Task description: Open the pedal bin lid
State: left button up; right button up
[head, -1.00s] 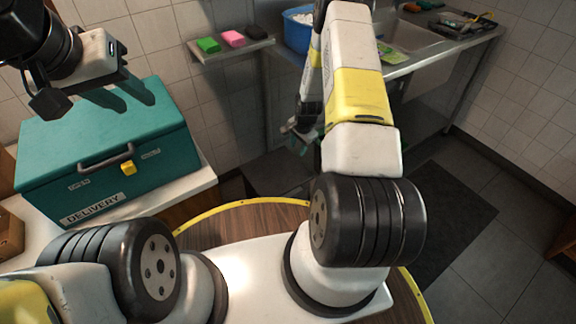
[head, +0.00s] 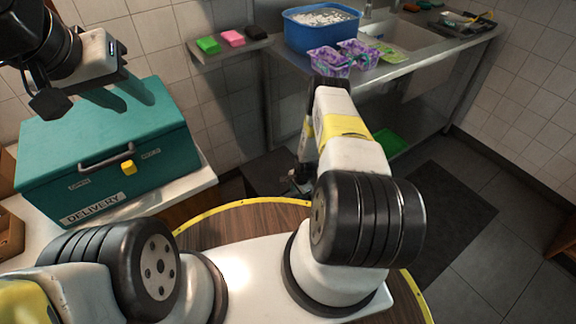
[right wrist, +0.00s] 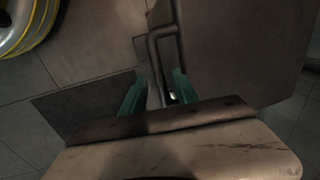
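The pedal bin (head: 268,172) is a dark box on the floor beyond the round wooden top, partly hidden by my right arm. In the right wrist view its dark, flat surface (right wrist: 245,50) fills the upper right, and a bent grey bar (right wrist: 155,60) runs along its edge. My right gripper (head: 300,178) is low beside the bin. Its two green fingertips (right wrist: 157,82) are apart, with the bar between or just beyond them; contact is unclear. My left gripper (head: 82,88) hangs above the teal delivery box, holding nothing visible; its opening is unclear.
The teal delivery box (head: 110,150) stands on a white counter at left. A steel sink bench (head: 425,52) holds a blue tub (head: 320,32) and patterned purple containers (head: 330,62). A small shelf (head: 230,48) holds sponges. A dark mat (head: 435,215) lies on the open floor at right.

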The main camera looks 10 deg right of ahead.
jog(key=shift+f, duration=0.25)
jog(key=shift+c, duration=0.5)
grip_shut()
jog(key=shift+r, duration=0.1)
dwell(0.8)
